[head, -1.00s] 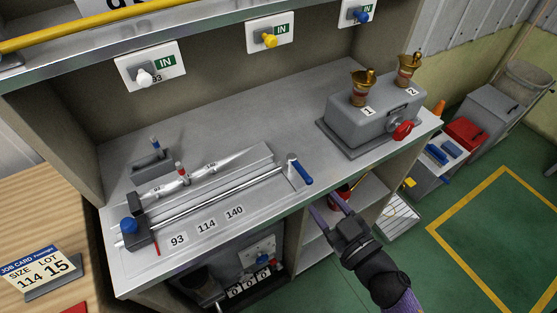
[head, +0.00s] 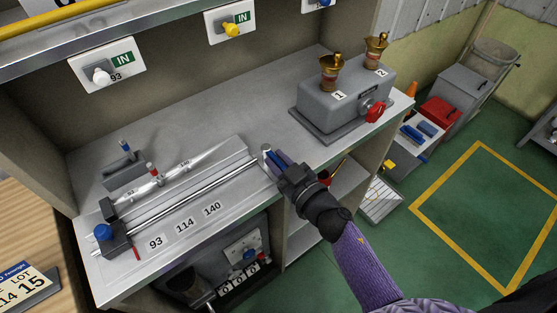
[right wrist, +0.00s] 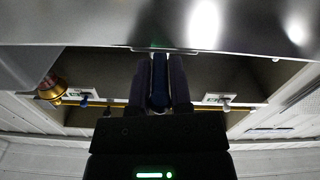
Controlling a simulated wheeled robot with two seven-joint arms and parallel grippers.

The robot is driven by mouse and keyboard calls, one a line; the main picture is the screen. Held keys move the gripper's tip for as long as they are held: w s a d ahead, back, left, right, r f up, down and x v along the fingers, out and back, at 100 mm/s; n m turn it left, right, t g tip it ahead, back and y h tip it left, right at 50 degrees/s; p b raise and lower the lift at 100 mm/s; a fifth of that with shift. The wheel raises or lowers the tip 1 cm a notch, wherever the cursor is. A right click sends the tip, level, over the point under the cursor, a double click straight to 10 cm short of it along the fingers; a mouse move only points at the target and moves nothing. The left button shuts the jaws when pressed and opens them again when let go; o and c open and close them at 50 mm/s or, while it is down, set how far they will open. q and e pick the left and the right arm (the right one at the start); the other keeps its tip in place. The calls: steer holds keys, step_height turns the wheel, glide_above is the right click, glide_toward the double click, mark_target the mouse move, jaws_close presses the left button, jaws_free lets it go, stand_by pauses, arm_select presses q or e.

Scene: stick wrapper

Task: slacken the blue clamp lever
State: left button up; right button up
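The blue clamp lever (right wrist: 160,82) is at the right end of the long steel rod fixture on the bench; in the head view it is mostly covered by my right gripper (head: 277,158). Its silver pivot (head: 266,149) shows just left of the fingertips. In the right wrist view the lever lies lengthwise between the two dark fingers of the right gripper (right wrist: 161,80), which look closed against its sides. My left gripper is in neither view.
A grey block (head: 345,100) with two brass fittings and a red knob (head: 375,110) stands right of the lever. The rod fixture (head: 190,190) extends left, with a blue knob (head: 103,232) at its far end. An open shelf (head: 305,210) lies below the bench edge.

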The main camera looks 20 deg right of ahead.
jaws_close()
stand_by(1.1)
